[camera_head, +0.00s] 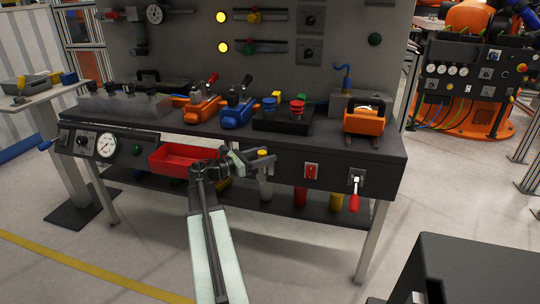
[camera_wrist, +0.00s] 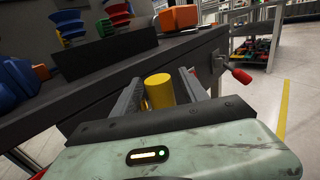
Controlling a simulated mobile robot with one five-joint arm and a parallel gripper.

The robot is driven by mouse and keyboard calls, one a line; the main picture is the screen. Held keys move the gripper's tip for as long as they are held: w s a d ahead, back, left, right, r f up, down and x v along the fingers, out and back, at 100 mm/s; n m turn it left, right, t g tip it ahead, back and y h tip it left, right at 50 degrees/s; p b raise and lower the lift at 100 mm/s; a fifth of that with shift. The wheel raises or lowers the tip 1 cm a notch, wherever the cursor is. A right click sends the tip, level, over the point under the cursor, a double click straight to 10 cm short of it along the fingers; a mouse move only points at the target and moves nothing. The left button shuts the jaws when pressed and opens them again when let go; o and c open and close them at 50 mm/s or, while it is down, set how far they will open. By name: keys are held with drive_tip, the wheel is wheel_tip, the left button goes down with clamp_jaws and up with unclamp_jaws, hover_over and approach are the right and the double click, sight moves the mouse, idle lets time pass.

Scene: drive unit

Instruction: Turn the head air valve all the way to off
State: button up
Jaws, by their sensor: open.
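My gripper (camera_head: 268,157) is open in front of the workbench's dark front panel. In the wrist view its two fingers (camera_wrist: 161,82) stand apart, with a yellow cylindrical knob (camera_wrist: 159,91) between them. The yellow knob (camera_head: 263,153) also shows in the head view, partly hidden by the fingers. I cannot tell whether a finger touches it. A red-handled lever valve (camera_head: 354,194) sits on the panel to the right, its handle pointing down; its red handle (camera_wrist: 239,75) is right of the fingers in the wrist view. No label is readable, so I cannot tell which is the head air valve.
A red tray (camera_head: 180,158) sticks out of the panel left of my gripper. A red switch (camera_head: 311,171) lies between the gripper and the lever. A pressure gauge (camera_head: 107,147) is at the panel's left. Blue and orange tools stand on the bench.

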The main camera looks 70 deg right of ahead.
drive_tip(key=shift+x, duration=1.1)
clamp_jaws()
idle(0.6)
